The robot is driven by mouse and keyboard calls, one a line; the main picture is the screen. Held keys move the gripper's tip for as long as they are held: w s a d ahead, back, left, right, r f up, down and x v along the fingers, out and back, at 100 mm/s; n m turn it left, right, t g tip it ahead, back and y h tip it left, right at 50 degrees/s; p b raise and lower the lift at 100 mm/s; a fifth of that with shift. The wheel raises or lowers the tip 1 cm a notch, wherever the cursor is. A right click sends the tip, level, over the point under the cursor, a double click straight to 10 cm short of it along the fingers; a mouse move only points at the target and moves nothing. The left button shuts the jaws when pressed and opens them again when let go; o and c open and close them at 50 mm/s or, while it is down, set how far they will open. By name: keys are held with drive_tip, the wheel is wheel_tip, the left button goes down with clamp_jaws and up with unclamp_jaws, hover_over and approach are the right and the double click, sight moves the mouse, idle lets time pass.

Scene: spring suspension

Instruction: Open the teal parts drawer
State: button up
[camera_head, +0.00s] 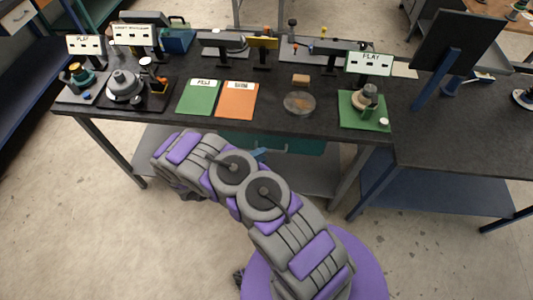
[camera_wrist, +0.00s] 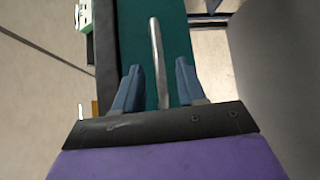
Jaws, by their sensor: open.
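The teal parts drawer (camera_head: 300,145) sits under the dark tabletop, partly hidden behind my arm in the head view. Its teal front (camera_wrist: 185,30) fills the middle of the wrist view, with a long pale metal bar handle (camera_wrist: 157,55) on it. My gripper (camera_wrist: 159,75) is open, with one blue finger on each side of the handle in the picture. Neither finger visibly touches the bar, and I cannot tell how deep it sits between them. In the head view, only a bit of my gripper (camera_head: 262,153) shows beside my arm, in front of the drawer.
The dark workbench (camera_head: 160,112) carries a green card (camera_head: 199,97), an orange card (camera_head: 236,100), a round clear dish (camera_head: 299,103) and several devices with signs. A bench leg (camera_head: 350,170) stands right of the drawer. The floor in front is clear.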

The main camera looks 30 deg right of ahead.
drive_tip(key=shift+x, duration=1.75)
drive_tip(key=shift+c, duration=0.4)
clamp_jaws()
